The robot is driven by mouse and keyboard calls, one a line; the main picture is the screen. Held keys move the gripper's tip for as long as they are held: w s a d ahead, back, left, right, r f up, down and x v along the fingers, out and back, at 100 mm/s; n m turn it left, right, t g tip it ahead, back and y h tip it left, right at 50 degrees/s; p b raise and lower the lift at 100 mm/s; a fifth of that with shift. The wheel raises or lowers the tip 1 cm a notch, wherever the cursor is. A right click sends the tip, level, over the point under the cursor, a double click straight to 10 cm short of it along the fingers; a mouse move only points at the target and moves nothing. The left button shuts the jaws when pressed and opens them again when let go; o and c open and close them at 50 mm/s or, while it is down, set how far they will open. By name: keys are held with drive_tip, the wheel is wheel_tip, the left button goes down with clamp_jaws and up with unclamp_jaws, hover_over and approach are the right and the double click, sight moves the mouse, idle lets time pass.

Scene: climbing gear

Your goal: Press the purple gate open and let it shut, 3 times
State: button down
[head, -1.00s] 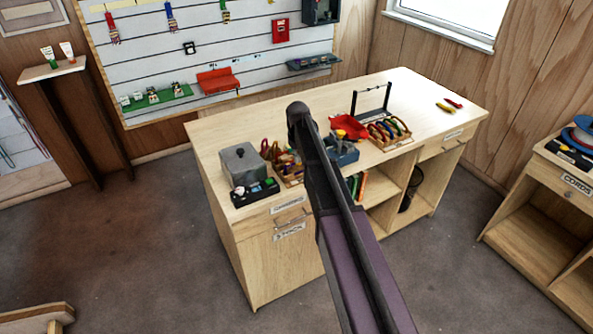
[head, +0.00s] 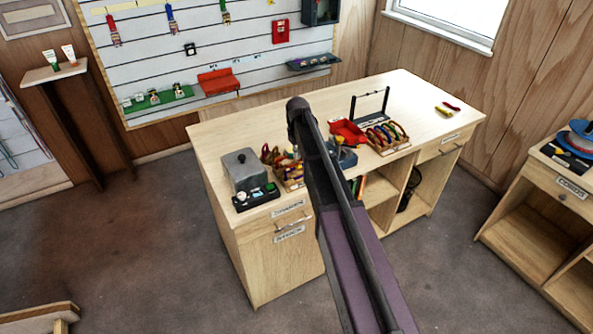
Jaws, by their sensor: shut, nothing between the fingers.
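Several coloured carabiners (head: 377,134) stand in a row in a wooden rack (head: 403,146) on the workbench, right of the middle in the head view. They are too small to tell which one has a purple gate, or whether any gate is open. My arm rises from the bottom of the picture across the front of the bench. Its far end and my gripper do not show; they are out of sight behind the arm links. I see no contact between my arm and the rack.
The back right of the top is mostly clear. A cabinet (head: 562,182) stands at right.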

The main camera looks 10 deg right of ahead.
drive_tip(key=shift+r+p, duration=0.8)
drive_tip(key=shift+r, duration=0.25)
drive_tip(key=shift+r, duration=0.1)
drive_tip(key=shift+r+p, duration=1.55)
drive_tip(key=shift+p, duration=0.1)
drive_tip(key=shift+f, duration=0.15)
drive_tip(key=shift+f+b, duration=3.2)
drive_tip(key=shift+b, duration=0.15)
drive_tip(key=shift+f+b, duration=1.85)
drive_tip(key=shift+b, duration=0.05)
drive_tip(key=shift+r+p, duration=3.55)
drive_tip(key=shift+p, duration=0.05)
